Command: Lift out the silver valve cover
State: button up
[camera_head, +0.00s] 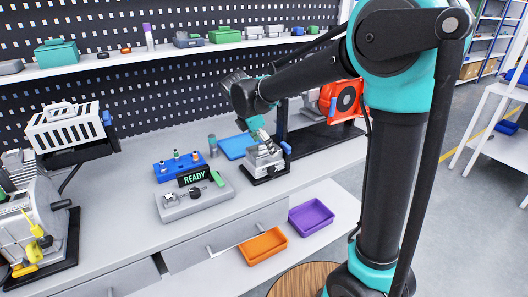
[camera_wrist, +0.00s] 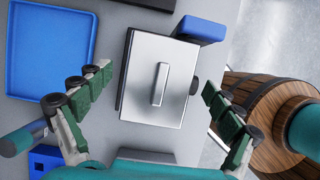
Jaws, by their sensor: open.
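The silver valve cover (camera_wrist: 149,103) is a flat, shiny, near-square plate with a raised bar handle (camera_wrist: 160,84) in the wrist view. In the head view the silver unit (camera_head: 265,159) sits on a dark base on the bench, partly hidden by my gripper. My gripper (camera_wrist: 156,78) is open, with one green-padded finger showing on each side of the cover and clear space between each finger and the handle. In the head view my gripper (camera_head: 258,134) is right over the unit, pointing down. Whether it touches the cover cannot be told.
A blue tray (camera_head: 237,146) lies just behind and left of the unit. A blue part (camera_wrist: 201,29) sits at the unit's corner. A grey READY box (camera_head: 193,199) and a blue holder (camera_head: 180,166) stand left. Orange (camera_head: 263,246) and purple (camera_head: 311,217) bins are below.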

jog(key=c, duration=1.4)
notch_tip(320, 180, up, 32)
jog(key=shift+r, duration=0.1)
dwell(1.3)
